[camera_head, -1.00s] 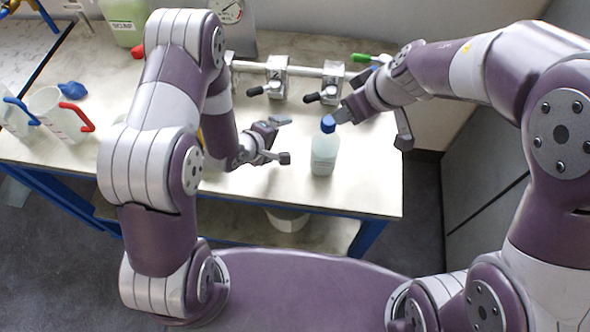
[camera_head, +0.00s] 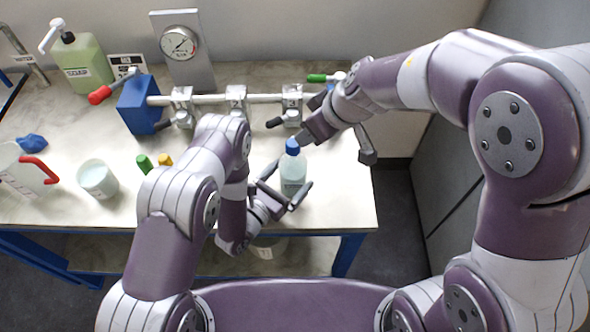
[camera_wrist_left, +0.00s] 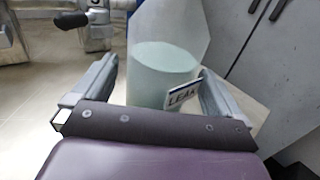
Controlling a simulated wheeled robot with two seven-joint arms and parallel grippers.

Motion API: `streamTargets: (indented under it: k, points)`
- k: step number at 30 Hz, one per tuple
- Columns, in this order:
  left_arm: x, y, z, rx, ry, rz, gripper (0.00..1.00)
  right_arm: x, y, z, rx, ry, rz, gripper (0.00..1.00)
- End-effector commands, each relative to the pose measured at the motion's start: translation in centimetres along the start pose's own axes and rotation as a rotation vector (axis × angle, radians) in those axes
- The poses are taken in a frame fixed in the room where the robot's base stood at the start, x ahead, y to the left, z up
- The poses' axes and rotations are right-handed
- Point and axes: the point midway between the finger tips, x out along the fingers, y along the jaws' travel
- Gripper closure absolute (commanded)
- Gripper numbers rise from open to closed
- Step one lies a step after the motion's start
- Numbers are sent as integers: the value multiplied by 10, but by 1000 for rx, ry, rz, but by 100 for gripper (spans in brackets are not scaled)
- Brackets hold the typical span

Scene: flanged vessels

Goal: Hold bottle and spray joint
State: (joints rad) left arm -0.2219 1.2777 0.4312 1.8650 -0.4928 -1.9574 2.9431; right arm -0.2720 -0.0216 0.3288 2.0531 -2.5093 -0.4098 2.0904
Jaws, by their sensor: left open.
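A translucent bottle (camera_head: 293,176) with a blue cap (camera_head: 292,146) stands upright on the table. My left gripper (camera_head: 288,181) is open, with its fingers spread to either side of the lower bottle. In the left wrist view the pale bottle (camera_wrist_left: 160,72) sits between the open fingers; a label reading "LEAK" shows near its lower right. Its cap is out of that view. My right gripper (camera_head: 341,141) has its fingers spread, one finger close to the cap. A pipe (camera_head: 212,98) with metal joints (camera_head: 237,98) runs behind the bottle.
A blue block (camera_head: 138,105) with a red-handled lever is at the pipe's left end. A gauge (camera_head: 179,43) on a grey plate and a green bottle (camera_head: 84,62) stand behind. A white cup (camera_head: 97,179) and a red-handled jug (camera_head: 24,172) are at left. The table's right edge is close to the bottle.

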Motion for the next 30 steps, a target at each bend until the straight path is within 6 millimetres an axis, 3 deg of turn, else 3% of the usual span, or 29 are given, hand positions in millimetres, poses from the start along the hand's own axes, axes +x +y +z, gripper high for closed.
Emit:
streamTargets:
  k: [6, 15, 16, 17, 22, 30]
  points:
    - [29, 0, 0, 1, -1, 0, 0, 0, 0, 0, 0, 0, 0, 57]
    - [34, 0, 0, 1, 1, 1, 0, 0, 0, 0, 0, 0, 0, 57]
    - [34, 0, 0, 1, 1, 1, 3, 0, 0, 0, 0, 0, 0, 57]
    - [34, 0, 0, 1, 1, 1, 13, 0, 0, 0, 0, 0, 0, 57]
    - [34, 0, 0, 1, 0, 1, 68, 0, 0, 0, 0, 0, 0, 57]
    - [34, 0, 0, 1, 0, 1, 69, 0, 0, 0, 0, 0, 0, 57]
